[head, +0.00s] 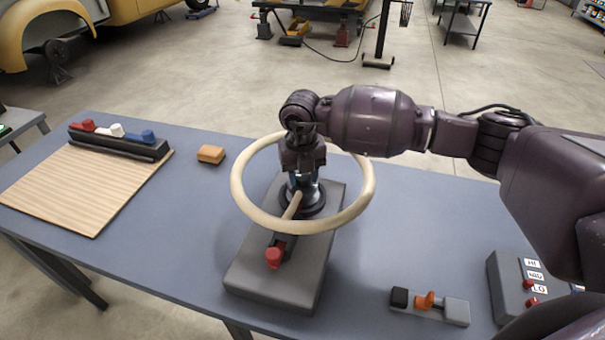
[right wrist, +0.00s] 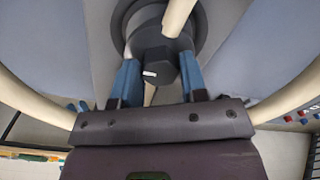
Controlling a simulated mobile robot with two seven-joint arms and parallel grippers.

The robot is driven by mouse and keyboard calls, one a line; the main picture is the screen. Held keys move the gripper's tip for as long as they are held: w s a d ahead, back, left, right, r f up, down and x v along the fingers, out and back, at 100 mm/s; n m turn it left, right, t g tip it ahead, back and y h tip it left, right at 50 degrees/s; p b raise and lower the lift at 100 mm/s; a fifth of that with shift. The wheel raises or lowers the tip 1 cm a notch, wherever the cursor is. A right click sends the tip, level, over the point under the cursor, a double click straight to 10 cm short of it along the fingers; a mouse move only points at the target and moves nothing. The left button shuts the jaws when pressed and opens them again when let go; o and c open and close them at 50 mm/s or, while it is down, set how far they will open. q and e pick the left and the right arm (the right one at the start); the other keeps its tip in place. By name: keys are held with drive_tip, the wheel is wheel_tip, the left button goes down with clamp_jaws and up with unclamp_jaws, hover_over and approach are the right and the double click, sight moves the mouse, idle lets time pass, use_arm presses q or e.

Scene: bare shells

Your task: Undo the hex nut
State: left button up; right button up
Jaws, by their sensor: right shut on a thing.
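A cream steering wheel (head: 237,190) sits on a dark round hub (head: 318,203) above a grey block (head: 270,285) on the table. The dark hex nut (right wrist: 157,68) is at the centre of the hub and carries a short white mark. My right gripper (head: 303,188) reaches down inside the wheel's rim. In the right wrist view its two blue fingers (right wrist: 160,78) are shut on the nut from both sides. The fingers and wrist mostly hide the nut in the head view. My left gripper is not in view.
A red knob (head: 273,257) sits at the block's near end. A wooden board (head: 85,195) and a dark rack with red, white and blue pieces (head: 120,149) are at the left. A tan block (head: 211,154), orange-lever unit (head: 430,304) and labelled button box (head: 508,285) flank the wheel.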

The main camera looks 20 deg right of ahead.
sight(302, 177)
drive_tip(key=o, duration=0.9)
wheel_tip(302, 177, up, 11)
drive_tip(key=shift+a+f, duration=0.1)
idle(0.6)
